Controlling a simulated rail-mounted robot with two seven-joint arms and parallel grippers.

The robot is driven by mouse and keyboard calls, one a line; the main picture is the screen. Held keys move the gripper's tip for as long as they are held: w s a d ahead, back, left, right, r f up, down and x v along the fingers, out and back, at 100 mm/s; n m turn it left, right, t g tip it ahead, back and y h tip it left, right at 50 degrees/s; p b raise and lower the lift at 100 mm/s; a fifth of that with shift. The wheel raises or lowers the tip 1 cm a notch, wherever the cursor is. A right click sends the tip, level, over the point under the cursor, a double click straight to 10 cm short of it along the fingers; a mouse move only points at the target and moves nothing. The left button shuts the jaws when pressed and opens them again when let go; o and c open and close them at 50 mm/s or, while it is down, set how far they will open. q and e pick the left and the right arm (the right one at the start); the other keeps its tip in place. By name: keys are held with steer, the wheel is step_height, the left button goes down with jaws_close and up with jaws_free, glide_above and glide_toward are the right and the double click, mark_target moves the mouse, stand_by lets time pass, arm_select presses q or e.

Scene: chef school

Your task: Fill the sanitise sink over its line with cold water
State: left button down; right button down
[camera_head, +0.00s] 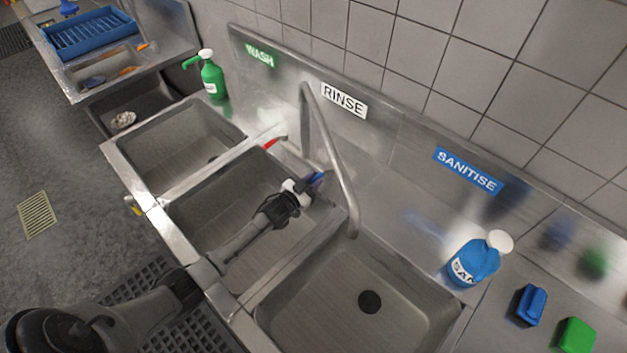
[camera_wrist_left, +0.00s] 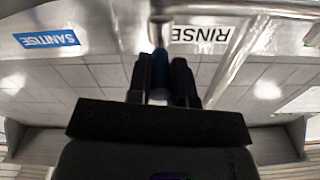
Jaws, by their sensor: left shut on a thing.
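The sanitise sink (camera_head: 335,295) is the right-hand basin, below the blue SANITISE sign (camera_head: 467,170). It has a dark round drain or plug (camera_head: 370,301) in its floor; I cannot tell which. I see no water in it. The tall curved tap (camera_head: 331,140) ends near this sink's back left corner, and no stream shows. My left gripper (camera_head: 307,187) reaches over the middle sink and is shut on the blue tap lever (camera_head: 318,180). In the left wrist view the blue lever (camera_wrist_left: 160,68) sits between the fingers. The fill line cannot be made out. My right gripper is out of view.
The rinse sink (camera_head: 225,205) and wash sink (camera_head: 165,150) lie to the left. A red lever (camera_head: 272,143) is behind them. A green bottle (camera_head: 212,78) stands at the back, a blue sanitiser bottle (camera_head: 472,262) at right, with blue (camera_head: 531,305) and green (camera_head: 576,336) sponges beside it.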

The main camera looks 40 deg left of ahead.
arm_select(q)
steer(key=shift+d+n+y, duration=0.4)
steer(key=shift+n+y, duration=0.1)
steer(key=shift+y, duration=0.1)
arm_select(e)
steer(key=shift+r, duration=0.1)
arm_select(q)
steer(key=shift+w+d+n+g+y+b, duration=0.15)
steer(key=shift+d+n+y, duration=0.25)
steer(key=shift+y, duration=0.45)
steer(key=shift+s+d+n+g+y+b, duration=0.15)
steer(key=shift+d+n+y, duration=0.1)
steer(key=shift+n+y, duration=0.45)
steer(key=shift+w+d+n+y+b, duration=0.15)
steer(key=shift+d+n+y, duration=0.2)
steer(key=shift+y, duration=0.6)
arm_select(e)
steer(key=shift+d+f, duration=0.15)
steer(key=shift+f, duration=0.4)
arm_select(q)
steer(key=shift+a+r, duration=0.1)
steer(key=c, duration=1)
jaws_free()
steer(key=shift+c, duration=0.2)
